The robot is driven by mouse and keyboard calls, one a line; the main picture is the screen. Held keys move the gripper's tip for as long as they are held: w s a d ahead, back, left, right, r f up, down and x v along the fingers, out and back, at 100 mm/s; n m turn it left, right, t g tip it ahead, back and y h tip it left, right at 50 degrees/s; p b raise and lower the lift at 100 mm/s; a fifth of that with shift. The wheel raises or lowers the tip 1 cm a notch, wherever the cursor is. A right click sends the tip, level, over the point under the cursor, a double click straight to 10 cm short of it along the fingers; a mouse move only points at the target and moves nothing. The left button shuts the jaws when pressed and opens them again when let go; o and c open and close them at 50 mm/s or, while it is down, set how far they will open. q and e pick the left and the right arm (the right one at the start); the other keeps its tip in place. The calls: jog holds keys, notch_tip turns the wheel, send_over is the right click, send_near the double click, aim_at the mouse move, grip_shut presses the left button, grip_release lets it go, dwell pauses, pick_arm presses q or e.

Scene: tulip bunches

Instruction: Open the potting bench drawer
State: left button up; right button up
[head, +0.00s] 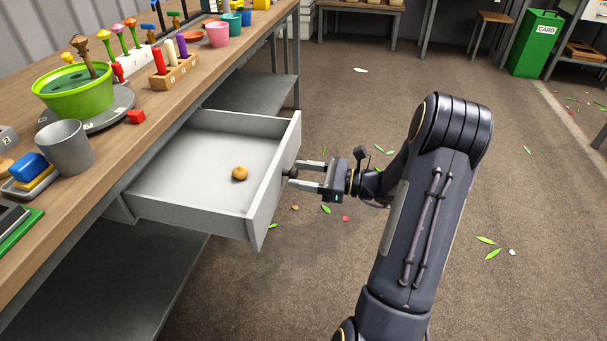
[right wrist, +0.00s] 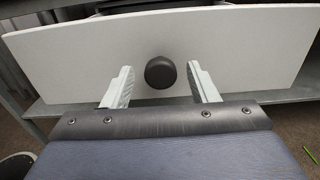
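The grey drawer (head: 205,150) of the potting bench (head: 150,110) is pulled well out, and its inside shows. A small round tan bulb (head: 239,173) lies on its floor. The dark round knob (right wrist: 160,72) is on the drawer's white front (right wrist: 240,50). My right gripper (head: 298,174) is at the drawer front. In the right wrist view its two fingers stand on either side of the knob, with a visible gap on each side, so it is open. My left gripper is not in view.
The bench top carries a green pot (head: 78,98), a grey cup (head: 66,148), a wooden block rack (head: 175,72) and several small pots. A green bin (head: 535,45) stands at the back right. The floor beyond my right arm is mostly clear, with scattered leaves.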

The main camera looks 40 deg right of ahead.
jog(key=p+v, duration=0.1)
jog(key=v, duration=0.6)
jog(key=shift+s+d+p, duration=0.25)
jog(key=shift+s+p, duration=0.1)
jog(key=shift+p, duration=0.05)
